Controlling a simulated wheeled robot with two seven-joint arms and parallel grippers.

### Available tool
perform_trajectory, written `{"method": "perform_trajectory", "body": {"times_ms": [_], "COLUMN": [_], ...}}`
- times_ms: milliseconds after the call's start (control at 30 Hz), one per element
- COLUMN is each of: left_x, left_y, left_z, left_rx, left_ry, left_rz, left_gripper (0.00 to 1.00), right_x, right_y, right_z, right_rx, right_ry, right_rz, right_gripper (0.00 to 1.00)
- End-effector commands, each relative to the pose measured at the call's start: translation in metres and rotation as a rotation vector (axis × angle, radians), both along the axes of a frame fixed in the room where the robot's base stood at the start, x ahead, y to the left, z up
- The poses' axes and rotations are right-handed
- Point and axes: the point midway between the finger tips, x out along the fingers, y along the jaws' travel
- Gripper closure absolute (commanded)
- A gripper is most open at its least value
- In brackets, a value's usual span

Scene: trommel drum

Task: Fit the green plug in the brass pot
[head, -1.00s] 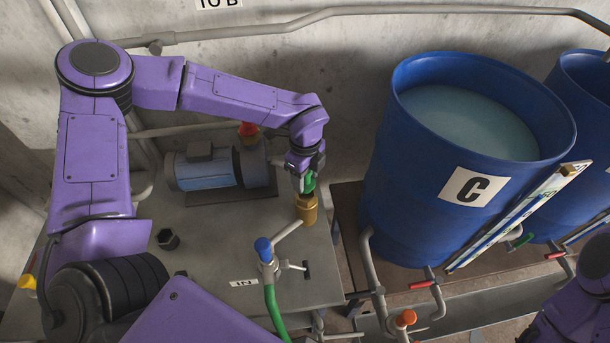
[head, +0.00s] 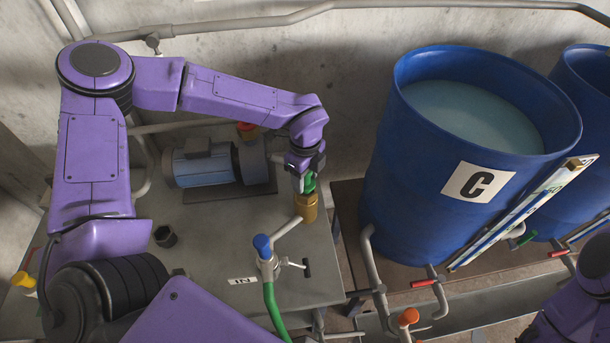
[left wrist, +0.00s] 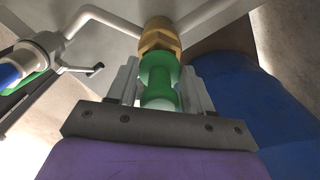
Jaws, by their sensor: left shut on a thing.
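The brass pot (head: 305,207) stands at the right edge of the grey bench, on the end of a pipe. The green plug (head: 309,184) is directly above the pot, held upright by my left gripper (head: 304,181), which points down. In the left wrist view the green plug (left wrist: 158,88) sits between the two fingers of my left gripper (left wrist: 157,92), which is shut on it. The plug's far end meets the mouth of the brass pot (left wrist: 159,37); how deep it sits is hidden. Of my right arm only a purple part shows at the lower right; its gripper is out of view.
A blue-handled valve (head: 264,248) with a green hose stands in front of the pot. A blue motor (head: 203,165) and a black hex part (head: 165,237) lie to the left. A large blue drum (head: 425,190) marked C stands close on the right.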

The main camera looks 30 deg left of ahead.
Motion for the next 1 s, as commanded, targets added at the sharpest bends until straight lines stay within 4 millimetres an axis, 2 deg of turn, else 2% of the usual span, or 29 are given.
{"method": "perform_trajectory", "body": {"times_ms": [433, 733, 1000], "left_x": [0.0, 0.0, 0.0], "left_y": [0.0, 0.0, 0.0], "left_z": [-0.003, -0.013, -0.012], "left_rx": [0.0, 0.0, 0.0], "left_ry": [0.0, 0.0, 0.0], "left_rz": [0.0, 0.0, 0.0], "left_gripper": [0.8, 0.8, 0.8], "right_x": [0.0, 0.0, 0.0], "right_y": [0.0, 0.0, 0.0], "right_z": [-0.002, -0.012, -0.011], "right_rx": [0.0, 0.0, 0.0], "right_ry": [0.0, 0.0, 0.0], "right_rz": [0.0, 0.0, 0.0], "right_gripper": [0.57, 0.57, 0.57]}}
